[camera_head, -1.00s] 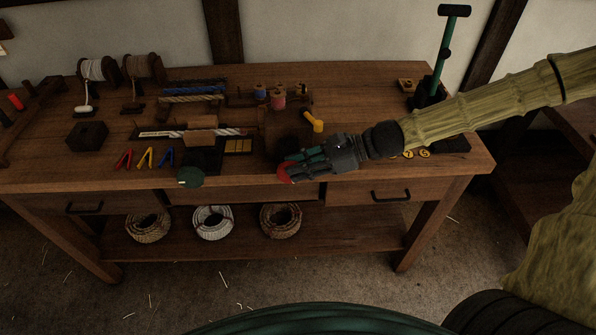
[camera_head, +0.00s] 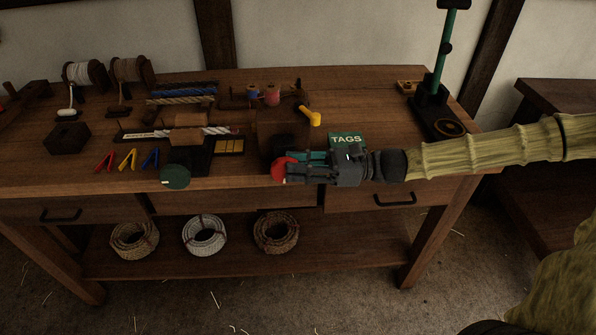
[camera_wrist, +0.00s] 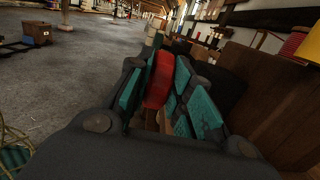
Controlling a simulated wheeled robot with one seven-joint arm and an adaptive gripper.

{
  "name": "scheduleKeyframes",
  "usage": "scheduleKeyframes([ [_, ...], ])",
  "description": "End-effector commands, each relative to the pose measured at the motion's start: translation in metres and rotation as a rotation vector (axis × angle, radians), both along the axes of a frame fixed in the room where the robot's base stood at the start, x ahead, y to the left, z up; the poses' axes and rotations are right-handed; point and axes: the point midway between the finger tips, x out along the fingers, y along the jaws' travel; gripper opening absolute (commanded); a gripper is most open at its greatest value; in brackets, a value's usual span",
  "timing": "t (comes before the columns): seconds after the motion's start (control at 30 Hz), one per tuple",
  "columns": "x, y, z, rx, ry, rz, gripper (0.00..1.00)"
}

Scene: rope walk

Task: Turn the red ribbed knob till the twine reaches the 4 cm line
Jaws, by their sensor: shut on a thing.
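The red knob (camera_head: 279,169) is at the front edge of the bench, below a dark wooden block. My gripper (camera_head: 292,168) reaches it from the right and is shut on it. In the wrist view the red knob (camera_wrist: 160,80) stands between the teal finger pads of my gripper (camera_wrist: 158,88). A white scale strip (camera_head: 146,134) and a pale twisted rope (camera_head: 216,131) lie on the bench to the left. The scale marks are too small to read, and I cannot tell where the twine ends.
A green round knob (camera_head: 175,177) sits at the front edge, left of the red one. A yellow handle (camera_head: 311,117) sticks out above my gripper. A green TAGS box (camera_head: 347,142) stands just behind it. Red, yellow and blue clips (camera_head: 128,159) lie at left.

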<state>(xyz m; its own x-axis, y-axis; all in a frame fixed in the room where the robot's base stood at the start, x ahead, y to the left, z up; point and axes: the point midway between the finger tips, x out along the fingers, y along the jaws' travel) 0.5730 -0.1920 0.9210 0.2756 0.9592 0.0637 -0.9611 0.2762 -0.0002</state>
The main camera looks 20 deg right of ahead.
Motion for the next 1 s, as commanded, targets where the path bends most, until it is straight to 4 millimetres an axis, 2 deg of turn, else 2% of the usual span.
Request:
scheduleKeyframes([
  [0.5,0.0006,-0.0004,0.0002,0.013,-0.004,-0.001,0.0],
  [0.53,0.0006,-0.0004,0.0003,0.013,-0.004,-0.001,0.23],
  [0.63,0.0005,-0.0004,0.0002,0.013,-0.004,-0.001,0.41],
  [1.0,0.0,-0.0009,-0.0002,0.012,-0.003,0.0,0.43],
])
